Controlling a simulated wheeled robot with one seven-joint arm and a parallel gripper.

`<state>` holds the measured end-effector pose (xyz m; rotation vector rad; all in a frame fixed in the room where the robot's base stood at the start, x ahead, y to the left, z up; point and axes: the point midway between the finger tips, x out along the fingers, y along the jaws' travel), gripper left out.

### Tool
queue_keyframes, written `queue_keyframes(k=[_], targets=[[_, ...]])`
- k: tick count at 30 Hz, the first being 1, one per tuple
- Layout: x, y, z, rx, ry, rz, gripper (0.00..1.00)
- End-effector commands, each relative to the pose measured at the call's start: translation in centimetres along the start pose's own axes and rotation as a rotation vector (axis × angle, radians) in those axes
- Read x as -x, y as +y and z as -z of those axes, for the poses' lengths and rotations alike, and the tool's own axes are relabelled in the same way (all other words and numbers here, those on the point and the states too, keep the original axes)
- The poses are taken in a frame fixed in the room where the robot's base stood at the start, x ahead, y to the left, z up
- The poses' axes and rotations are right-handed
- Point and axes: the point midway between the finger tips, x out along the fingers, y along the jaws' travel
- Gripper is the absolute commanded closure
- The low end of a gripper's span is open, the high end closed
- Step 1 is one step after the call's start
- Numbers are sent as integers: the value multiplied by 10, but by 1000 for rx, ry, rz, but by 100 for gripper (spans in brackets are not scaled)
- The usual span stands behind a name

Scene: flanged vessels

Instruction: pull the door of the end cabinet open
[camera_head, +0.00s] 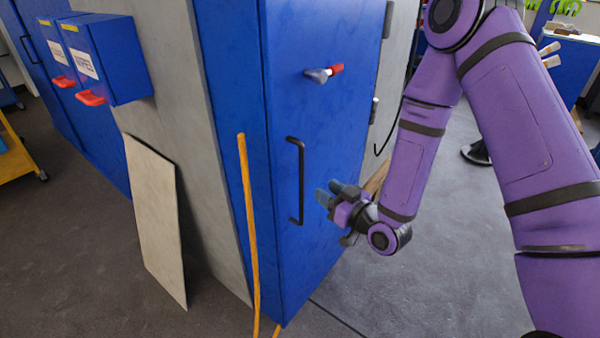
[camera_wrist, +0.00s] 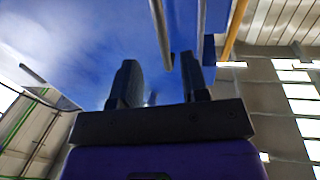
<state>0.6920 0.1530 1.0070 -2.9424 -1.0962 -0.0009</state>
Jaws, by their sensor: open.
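The end cabinet has a tall blue door (camera_head: 325,150) in the head view, and it looks shut. A dark vertical bar handle (camera_head: 300,180) is fixed near its left edge. A metal latch with a red grip (camera_head: 323,74) sits higher on the door. My gripper (camera_head: 329,193) is open and empty, just right of the handle's lower half, with its fingers toward the door. A gap shows between fingertips and handle in that view. In the wrist view my open fingers (camera_wrist: 160,82) face the blue door (camera_wrist: 95,40). A thin bar (camera_wrist: 161,35), probably the handle, reaches down between them.
An orange rod (camera_head: 247,215) stands at the cabinet's front left corner, close to the door's free edge. A pale board (camera_head: 155,220) leans on the grey side wall. Blue boxes with red handles (camera_head: 90,97) project at left. The floor (camera_head: 430,270) is clear at front right.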

Motion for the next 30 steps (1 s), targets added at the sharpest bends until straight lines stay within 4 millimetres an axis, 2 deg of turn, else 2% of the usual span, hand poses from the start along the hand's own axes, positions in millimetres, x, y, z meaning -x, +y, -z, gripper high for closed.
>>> queue_keyframes(k=[12, 18, 24, 30], targets=[[-68, 0, 1, 3, 2, 1, 59], [-93, 0, 1, 2, 1, 1, 59], [-103, 0, 1, 1, -1, 0, 59], [-104, 0, 1, 1, -1, 0, 59]])
